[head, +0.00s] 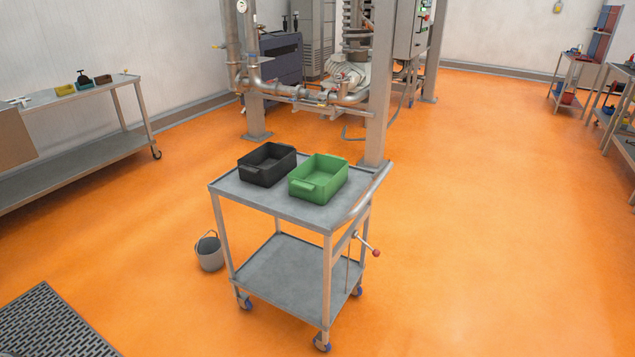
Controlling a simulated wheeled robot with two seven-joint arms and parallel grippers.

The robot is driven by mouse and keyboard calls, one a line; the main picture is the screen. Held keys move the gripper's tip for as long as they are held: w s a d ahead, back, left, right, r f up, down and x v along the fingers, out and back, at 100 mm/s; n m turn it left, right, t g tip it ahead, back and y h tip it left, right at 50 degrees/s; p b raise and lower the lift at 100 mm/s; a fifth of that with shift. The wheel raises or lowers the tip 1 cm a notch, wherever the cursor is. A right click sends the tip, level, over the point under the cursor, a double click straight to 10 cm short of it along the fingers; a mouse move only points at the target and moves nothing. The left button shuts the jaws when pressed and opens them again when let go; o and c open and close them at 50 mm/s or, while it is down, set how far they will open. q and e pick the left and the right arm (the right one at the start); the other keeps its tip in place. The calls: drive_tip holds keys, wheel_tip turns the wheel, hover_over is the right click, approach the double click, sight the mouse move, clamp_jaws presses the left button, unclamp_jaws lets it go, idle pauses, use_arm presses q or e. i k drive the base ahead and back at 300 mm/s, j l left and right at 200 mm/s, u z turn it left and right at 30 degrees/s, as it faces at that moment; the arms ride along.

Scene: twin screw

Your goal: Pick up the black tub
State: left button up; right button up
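The black tub (267,165) is an open rectangular bin with end handles. It sits upright on the top shelf of a grey metal cart (262,196), toward the cart's left and back side. A green tub (318,180) of similar shape stands just to its right on the same shelf. The black tub looks empty from here. Neither of my grippers shows in the head view.
The cart has a lower shelf (290,272), wheels and a side handle. A grey bucket (209,252) stands left of it. Steel machinery (345,75) with a post rises behind. A workbench (75,100) is at left, a floor grate (50,325) front left. Orange floor (480,230) is clear to the right.

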sight(264, 167)
drive_tip(key=i+j, duration=0.3)
drive_tip(key=i, duration=0.15)
drive_tip(key=i+j, duration=0.35)
drive_tip(key=i+j+u, duration=0.1)
drive_tip(key=i+j, duration=0.2)
drive_tip(key=i, duration=0.3)
drive_tip(key=i+j, duration=0.3)
drive_tip(key=i, duration=0.15)
drive_tip(key=i+j, duration=0.3)
drive_tip(key=i, duration=0.15)
drive_tip(key=i+j+u, duration=0.1)
drive_tip(key=i+j, duration=0.15)
drive_tip(key=i, duration=0.25)
